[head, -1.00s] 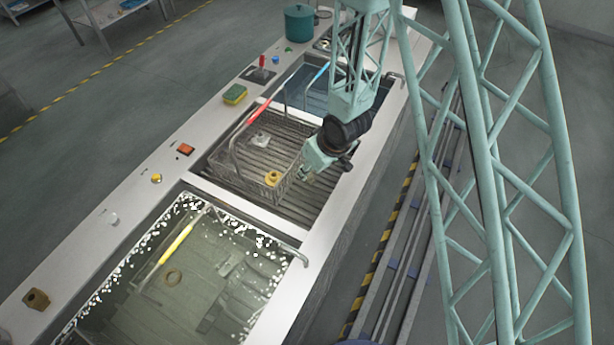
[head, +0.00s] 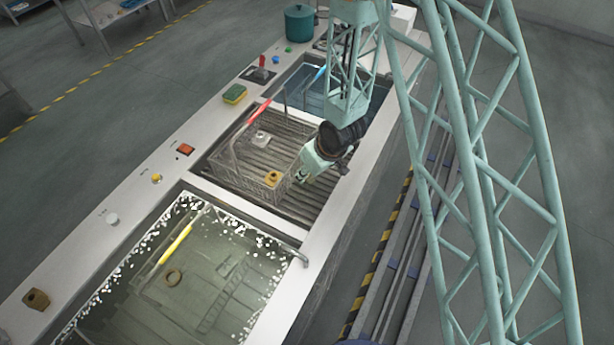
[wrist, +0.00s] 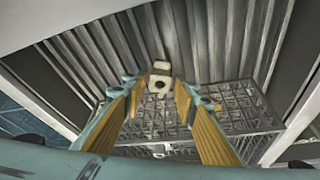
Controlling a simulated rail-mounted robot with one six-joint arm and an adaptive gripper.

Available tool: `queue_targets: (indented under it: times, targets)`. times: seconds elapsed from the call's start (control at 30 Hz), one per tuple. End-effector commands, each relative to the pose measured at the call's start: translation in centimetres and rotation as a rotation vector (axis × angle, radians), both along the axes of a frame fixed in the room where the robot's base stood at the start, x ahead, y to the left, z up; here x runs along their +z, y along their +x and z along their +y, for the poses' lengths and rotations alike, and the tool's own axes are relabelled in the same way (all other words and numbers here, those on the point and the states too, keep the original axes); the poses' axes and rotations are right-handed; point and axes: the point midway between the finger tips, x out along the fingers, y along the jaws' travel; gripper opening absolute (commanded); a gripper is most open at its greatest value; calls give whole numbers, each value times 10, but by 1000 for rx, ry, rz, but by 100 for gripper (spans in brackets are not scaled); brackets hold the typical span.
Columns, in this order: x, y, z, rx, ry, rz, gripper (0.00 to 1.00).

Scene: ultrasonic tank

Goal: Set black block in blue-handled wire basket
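The blue-handled wire basket stands in the far tank, where its blue handle (head: 320,74) shows; my arm hides part of that tank. I cannot make out a black block in either view. My gripper (head: 303,179) is low at the right side of the red-handled wire basket (head: 232,160) in the middle bay. In the wrist view my gripper (wrist: 158,92) has its two yellow-padded fingers apart. A pale block with a dark hole (wrist: 160,84) shows beyond the gap between the fingertips, with wire mesh below it.
The red-handled basket holds a grey block (head: 261,137) and a brass-coloured piece (head: 272,178). Slatted floor (head: 300,208) is bare beside the middle basket.

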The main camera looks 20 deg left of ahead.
Motion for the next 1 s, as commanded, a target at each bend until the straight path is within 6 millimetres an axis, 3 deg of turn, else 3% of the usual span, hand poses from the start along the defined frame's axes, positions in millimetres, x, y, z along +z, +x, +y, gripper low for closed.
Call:
queue_targets:
  times: [0.07,0.3,0.73,1.0]
  targets:
    - [0,0,0,0,0,0,25]
    - [0,0,0,0,0,0,4]
    - [4,0,0,1,1,-1,4]
    - [19,0,0,0,1,-1,4]
